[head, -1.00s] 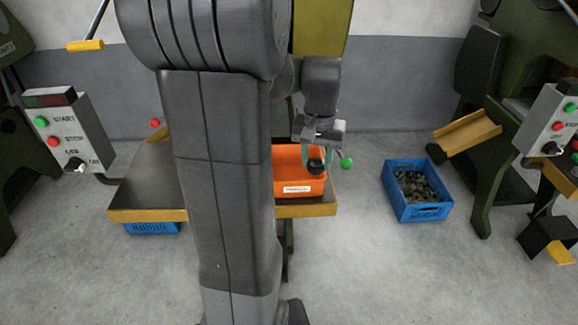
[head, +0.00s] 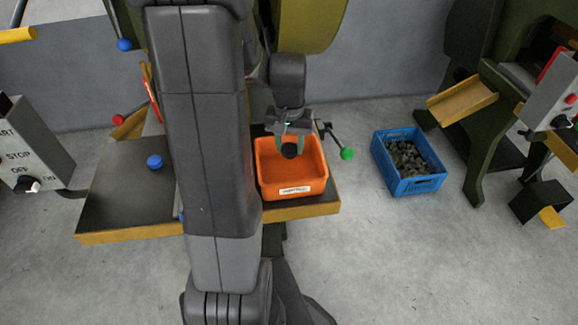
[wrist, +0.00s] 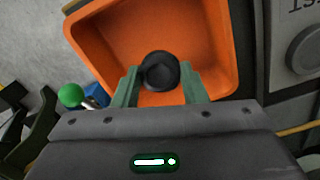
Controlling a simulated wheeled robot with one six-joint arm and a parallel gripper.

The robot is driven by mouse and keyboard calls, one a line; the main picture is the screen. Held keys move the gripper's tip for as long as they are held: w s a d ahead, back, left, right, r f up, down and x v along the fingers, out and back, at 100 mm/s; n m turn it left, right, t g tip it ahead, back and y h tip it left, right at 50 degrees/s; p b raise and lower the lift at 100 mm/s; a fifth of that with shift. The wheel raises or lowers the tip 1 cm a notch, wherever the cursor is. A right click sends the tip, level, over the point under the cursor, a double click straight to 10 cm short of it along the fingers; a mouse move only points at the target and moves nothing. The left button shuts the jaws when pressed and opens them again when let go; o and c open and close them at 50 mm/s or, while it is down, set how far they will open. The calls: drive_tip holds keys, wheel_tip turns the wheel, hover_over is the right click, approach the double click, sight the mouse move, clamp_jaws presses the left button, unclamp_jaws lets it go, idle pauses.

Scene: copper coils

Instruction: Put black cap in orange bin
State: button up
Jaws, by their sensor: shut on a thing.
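The black cap (head: 289,151) is held between the fingertips of my gripper (head: 291,146). In the wrist view the cap (wrist: 160,71) is round and dark, and sits between the two green fingers of my gripper (wrist: 160,80). The orange bin (head: 305,188) stands on the table, with a white label on its front. In the wrist view the bin (wrist: 228,62) lies behind and around the cap. The cap shows over the bin's opening toward its back; its exact height above the floor of the bin is hard to tell. The part of the bin that shows looks empty.
The bin stands on a dark table with a wooden edge (head: 130,236). A green ball knob (head: 347,153) on a lever is close to the right of the bin. A blue crate (head: 408,187) with dark pieces stands on the floor at right. My arm hides the table's middle.

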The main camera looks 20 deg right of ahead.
sight(290, 174)
wheel_tip(290, 174, down, 8)
drive_tip(key=shift+f+b, duration=0.15)
drive_tip(key=shift+b, duration=0.3)
drive_tip(key=shift+f, duration=0.2)
drive_tip(key=o, duration=0.9)
drive_tip(key=shift+o, duration=0.2)
drive_tip(key=shift+r, duration=0.1)
wheel_tip(290, 174, up, 12)
drive_tip(key=shift+r+p, duration=0.15)
drive_tip(key=shift+p, duration=0.65)
